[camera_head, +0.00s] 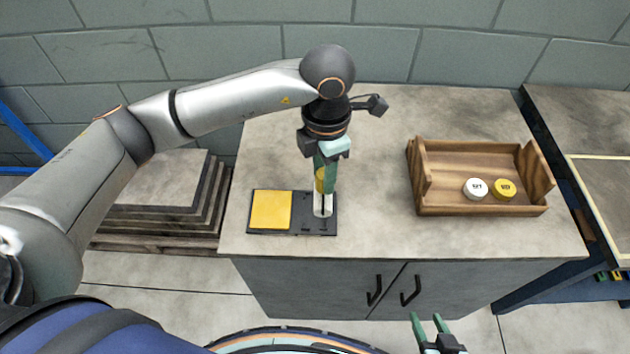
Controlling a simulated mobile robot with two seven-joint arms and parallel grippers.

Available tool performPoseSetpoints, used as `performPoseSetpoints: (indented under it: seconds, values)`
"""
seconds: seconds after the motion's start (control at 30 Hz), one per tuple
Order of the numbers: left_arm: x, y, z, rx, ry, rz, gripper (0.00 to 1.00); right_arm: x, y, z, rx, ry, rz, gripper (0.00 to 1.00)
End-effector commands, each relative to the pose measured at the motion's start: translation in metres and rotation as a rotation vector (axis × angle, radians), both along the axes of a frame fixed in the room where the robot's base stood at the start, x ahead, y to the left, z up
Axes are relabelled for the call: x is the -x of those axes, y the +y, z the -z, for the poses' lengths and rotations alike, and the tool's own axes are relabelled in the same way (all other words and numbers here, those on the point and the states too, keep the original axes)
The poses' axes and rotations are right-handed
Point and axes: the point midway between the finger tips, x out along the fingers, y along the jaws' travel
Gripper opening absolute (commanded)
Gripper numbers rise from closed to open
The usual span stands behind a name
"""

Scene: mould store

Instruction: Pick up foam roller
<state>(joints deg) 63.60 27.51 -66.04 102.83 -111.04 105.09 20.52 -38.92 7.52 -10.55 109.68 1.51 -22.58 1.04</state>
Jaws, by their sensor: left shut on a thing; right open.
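The foam roller (323,207) shows as a white piece with a yellow part above it. Its white end is at the right side of a black tray (292,232) on the cabinet top. My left gripper (326,188) points down over the tray, its green fingers shut on the roller at its yellow part. The fingers hide part of the roller. I cannot tell whether the white end touches the tray. My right gripper (427,318) is open and empty, low in front of the cabinet doors.
A yellow square pad (271,209) lies in the tray's left part. A wooden crate (468,212) to the right holds a white round item (475,189) and a yellow one (503,190). Stacked slabs (160,178) stand left of the cabinet. The cabinet top (375,200) is clear between tray and crate.

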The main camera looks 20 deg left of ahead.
Motion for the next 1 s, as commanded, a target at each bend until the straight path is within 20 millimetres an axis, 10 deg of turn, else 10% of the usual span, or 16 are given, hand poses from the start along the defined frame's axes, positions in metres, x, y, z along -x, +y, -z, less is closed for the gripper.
performPoseSetpoints:
  seconds: [0.5, 1.0]
  values:
    - [0.019, -0.105, -0.071, 0.0, -0.003, 0.002, 0.0, 0.0, 0.0, 0.019, 0.0, 0.0, 0.0, 0.5]
    - [0.022, -0.12, -0.078, 0.0, 0.0, -0.001, 0.0, 0.0, 0.0, 0.02, 0.0, 0.0, 0.0, 0.5]
